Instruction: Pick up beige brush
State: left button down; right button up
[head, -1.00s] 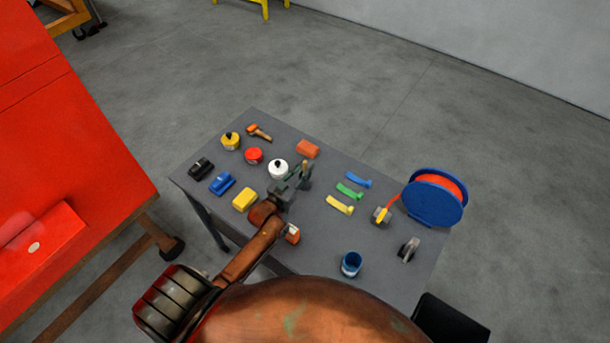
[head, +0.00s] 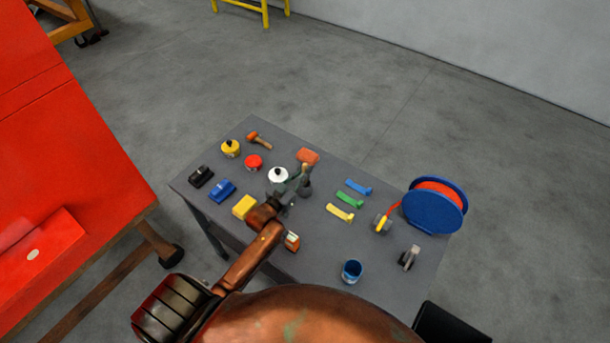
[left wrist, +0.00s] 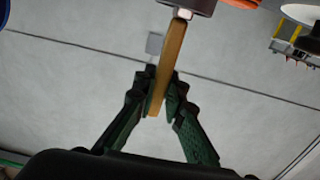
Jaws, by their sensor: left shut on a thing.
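My left gripper (head: 300,181) is over the middle of the grey table, between the white pot and the colored strips. In the left wrist view its fingers (left wrist: 160,92) are closed around the tan wooden handle of the beige brush (left wrist: 173,60). In the head view only a small beige end of the brush (head: 304,169) shows above the fingers. My right gripper is not in view.
A red cabinet (head: 65,165) stands at left.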

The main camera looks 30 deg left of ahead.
pick_arm(q)
notch_tip(320, 180, up, 15)
dwell(0.3)
dwell(0.5)
